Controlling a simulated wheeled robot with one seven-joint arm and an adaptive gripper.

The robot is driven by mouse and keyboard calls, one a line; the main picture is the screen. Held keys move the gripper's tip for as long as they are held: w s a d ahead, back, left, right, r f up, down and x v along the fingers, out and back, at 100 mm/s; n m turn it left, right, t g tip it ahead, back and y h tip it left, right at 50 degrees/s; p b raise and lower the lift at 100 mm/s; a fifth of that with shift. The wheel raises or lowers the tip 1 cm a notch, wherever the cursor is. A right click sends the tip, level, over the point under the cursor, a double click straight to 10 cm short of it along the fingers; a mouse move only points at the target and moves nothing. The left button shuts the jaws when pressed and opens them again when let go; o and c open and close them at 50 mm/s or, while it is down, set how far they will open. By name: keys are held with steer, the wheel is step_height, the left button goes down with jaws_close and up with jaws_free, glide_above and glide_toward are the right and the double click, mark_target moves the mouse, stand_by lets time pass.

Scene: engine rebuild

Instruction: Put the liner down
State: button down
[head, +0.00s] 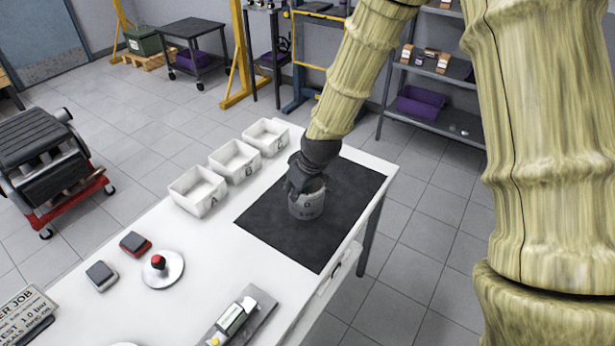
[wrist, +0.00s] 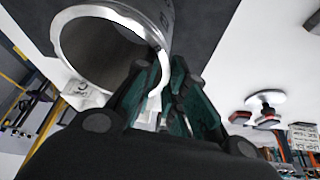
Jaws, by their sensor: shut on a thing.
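The liner (head: 307,206) is a grey open cylinder with dark lettering on its side, over the dark mat (head: 345,183) on the white table. My gripper (head: 303,180) comes down from above and is shut on the liner's upper part. In the wrist view the liner (wrist: 156,12) shows its bright rim and hollow bore, with my gripper's fingers (wrist: 168,68) at its wall. The liner looks roughly upright. I cannot tell whether its bottom edge touches the mat.
White bins (head: 198,191) line the table's far edge, left of the mat. The mat around the liner is clear.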

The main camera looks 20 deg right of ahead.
steer(key=w+d+f+p, duration=0.4)
steer(key=w+d, duration=0.1)
steer(key=w, duration=0.1)
steer(key=shift+w+d, duration=0.15)
stand_by(0.5)
steer(key=c, duration=1.5)
jaws_free()
steer(key=shift+f, duration=0.1)
steer(key=shift+b+v, duration=1.45)
steer(key=shift+v, duration=4.6)
